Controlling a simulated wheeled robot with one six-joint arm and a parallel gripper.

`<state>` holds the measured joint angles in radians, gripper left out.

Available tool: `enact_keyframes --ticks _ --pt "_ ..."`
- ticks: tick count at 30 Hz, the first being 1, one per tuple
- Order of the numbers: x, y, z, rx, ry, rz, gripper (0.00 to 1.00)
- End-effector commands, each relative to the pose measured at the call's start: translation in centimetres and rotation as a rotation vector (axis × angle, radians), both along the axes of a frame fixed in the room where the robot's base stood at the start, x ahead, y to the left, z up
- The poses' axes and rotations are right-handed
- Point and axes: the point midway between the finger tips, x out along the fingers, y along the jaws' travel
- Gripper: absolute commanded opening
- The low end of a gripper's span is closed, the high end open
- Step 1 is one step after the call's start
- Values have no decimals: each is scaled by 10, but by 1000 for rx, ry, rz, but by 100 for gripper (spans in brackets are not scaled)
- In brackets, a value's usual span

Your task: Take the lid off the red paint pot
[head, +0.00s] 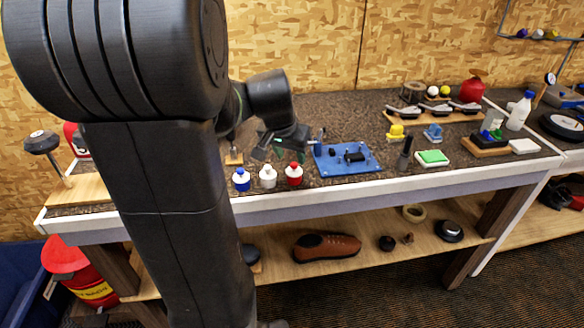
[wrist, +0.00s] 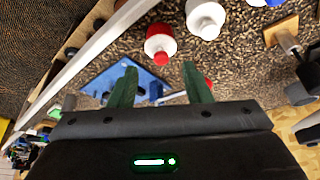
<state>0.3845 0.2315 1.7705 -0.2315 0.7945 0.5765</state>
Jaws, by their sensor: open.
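The red paint pot (head: 294,180) stands upright near the bench's front edge, at the right end of a row of three small pots. Its lid (head: 294,168) is on, with a red top. In the wrist view the red pot (wrist: 160,32) shows a white band and a red tip (wrist: 160,58). My gripper (head: 288,155) is above and slightly behind the pots in the head view. In the wrist view its green fingers (wrist: 159,72) are apart and empty. The red tip appears just beyond the gap between them, with no contact visible.
A white pot (head: 268,179) and a blue pot (head: 241,182) stand close to the left. A blue tray with small parts (head: 345,171) lies to the right. A green-and-white block (head: 432,158) sits further right. The bench's white front edge (head: 400,184) is close to the pots.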

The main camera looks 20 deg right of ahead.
Motion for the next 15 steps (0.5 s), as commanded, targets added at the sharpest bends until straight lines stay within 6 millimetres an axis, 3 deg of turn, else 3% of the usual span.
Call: enact_keyframes --ticks 9,15 --pt "14 -14 -34 1 5 1 44" --pt "17 -17 -43 0 1 1 44"
